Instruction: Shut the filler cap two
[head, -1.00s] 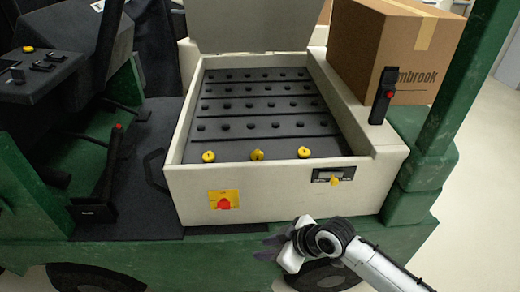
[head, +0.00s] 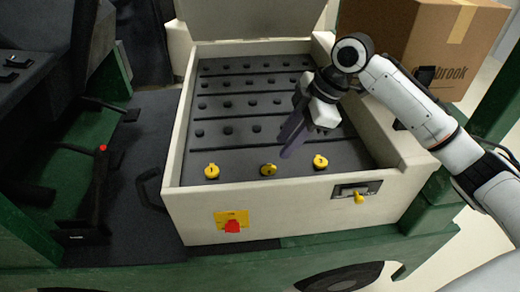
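Three small yellow filler caps stand in a row along the front of the open battery box (head: 290,207). The middle one, cap two (head: 268,169), looks a little different from cap one (head: 211,171) on its left and cap three (head: 320,162) on its right; its lid is too small to read clearly. My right gripper (head: 287,145) hangs over the box, above and behind the gap between caps two and three, fingers pointing down and left. It appears apart from the caps and holds nothing visible. Its finger gap is hard to judge. My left gripper is out of view.
The box's raised lid (head: 250,18) stands at the back. A cardboard box (head: 425,40) is at the upper right. A red switch on a yellow plate (head: 232,222) and a small panel (head: 357,190) are on the front wall. A lever (head: 97,195) stands left.

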